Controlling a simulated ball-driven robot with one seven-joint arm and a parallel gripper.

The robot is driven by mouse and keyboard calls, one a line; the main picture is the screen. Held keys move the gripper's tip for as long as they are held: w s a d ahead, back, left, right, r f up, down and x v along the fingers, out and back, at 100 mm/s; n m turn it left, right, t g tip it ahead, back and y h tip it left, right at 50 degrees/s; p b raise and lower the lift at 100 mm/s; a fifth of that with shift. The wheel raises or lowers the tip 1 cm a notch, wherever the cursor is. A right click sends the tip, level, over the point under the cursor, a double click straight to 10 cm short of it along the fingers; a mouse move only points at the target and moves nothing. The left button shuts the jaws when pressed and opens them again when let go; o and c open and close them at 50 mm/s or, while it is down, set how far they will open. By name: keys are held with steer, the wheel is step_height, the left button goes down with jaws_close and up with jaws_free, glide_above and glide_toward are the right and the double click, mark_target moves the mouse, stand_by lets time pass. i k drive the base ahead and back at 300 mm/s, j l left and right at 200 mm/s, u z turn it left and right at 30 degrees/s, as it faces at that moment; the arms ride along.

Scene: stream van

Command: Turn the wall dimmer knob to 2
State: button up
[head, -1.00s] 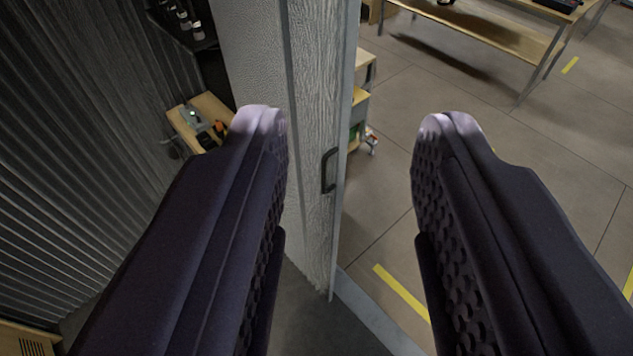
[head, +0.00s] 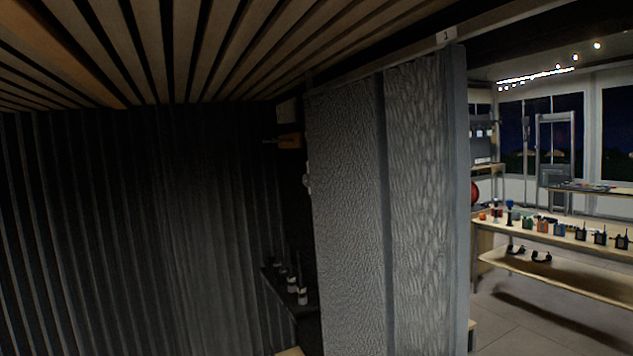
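I cannot make out a wall dimmer knob for sure in the head view. A small pale fitting (head: 307,181) sits at the left edge of the grey textured wall panel (head: 350,215). It is too small and dark to tell what it is, and no dial marks can be read. My gripper is out of view, so its fingers cannot be seen.
A dark ribbed wall (head: 130,230) fills the left, under a slatted wood ceiling (head: 190,45). A dark shelf (head: 285,295) with several small items stands beside the panel. Right is a long table (head: 570,240) with several devices.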

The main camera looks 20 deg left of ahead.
mark_target(306, 181)
steer(key=i+j, duration=0.3)
steer(key=j, duration=0.2)
steer(key=i+j+z, duration=0.1)
steer(key=i+j, duration=0.2)
steer(key=j, duration=0.2)
steer(key=i+j, duration=0.3)
steer(key=j, duration=0.25)
steer(key=i+j+z, duration=0.1)
steer(key=i+j, duration=0.2)
steer(key=j, duration=0.2)
steer(key=i+j+z, duration=0.1)
steer(key=i+j, duration=0.15)
steer(key=j, duration=0.3)
steer(key=i+j, duration=0.25)
steer(key=j, duration=0.35)
steer(key=i+j+z, duration=0.1)
steer(key=i+j, duration=0.15)
steer(key=j, duration=0.3)
steer(key=i+j, duration=0.2)
steer(key=j, duration=0.4)
